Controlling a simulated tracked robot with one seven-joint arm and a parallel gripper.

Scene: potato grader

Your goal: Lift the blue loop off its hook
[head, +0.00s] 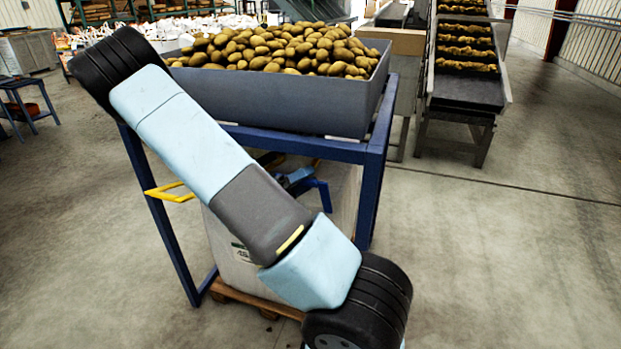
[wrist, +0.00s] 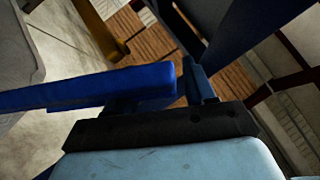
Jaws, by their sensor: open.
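In the head view a blue loop (head: 318,187) shows beside my arm, under the hopper and near the top of a white bulk bag (head: 232,252). My arm covers part of it, and its hook cannot be told apart. In the wrist view a broad blue band (wrist: 90,88), probably the loop, runs in from the left and ends close to my gripper (wrist: 160,88). My gripper is open, with a bluish finger just right of the band's end. The other finger is mostly hidden beneath the band. Whether they touch is unclear.
A blue frame (head: 375,178) carries a grey hopper (head: 300,110) full of potatoes above the bag. A yellow loop (head: 168,191) sticks out at the left. The bag stands on a wooden pallet (head: 250,300). A conveyor (head: 465,90) stands behind; the floor at right is clear.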

